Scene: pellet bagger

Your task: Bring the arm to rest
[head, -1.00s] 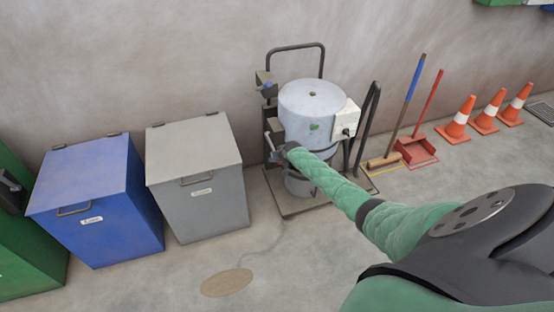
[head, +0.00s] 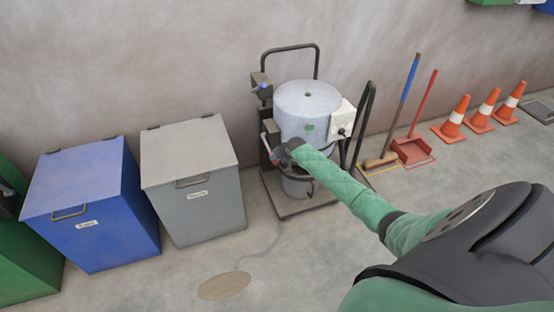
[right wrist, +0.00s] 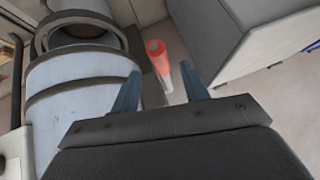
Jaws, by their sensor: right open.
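My right arm (head: 345,188), in a green sleeve, reaches from the lower right of the head view to the left side of the pellet machine (head: 308,100). My right gripper (right wrist: 160,68) is open in the right wrist view, its two blue-grey fingers apart. A red-and-white handle (right wrist: 158,60) shows between and beyond the fingertips; I cannot tell whether they touch it. In the head view a small red-tipped lever (head: 264,137) is beside the dark gripper end. My left gripper is not in view.
A grey lidded bin (head: 200,205) and a blue one (head: 90,225) stand left of the machine. A broom (head: 402,100), a red dustpan (head: 412,151) and orange cones (head: 453,118) are to its right. Floor in front is clear, with a brown oval patch (head: 224,285).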

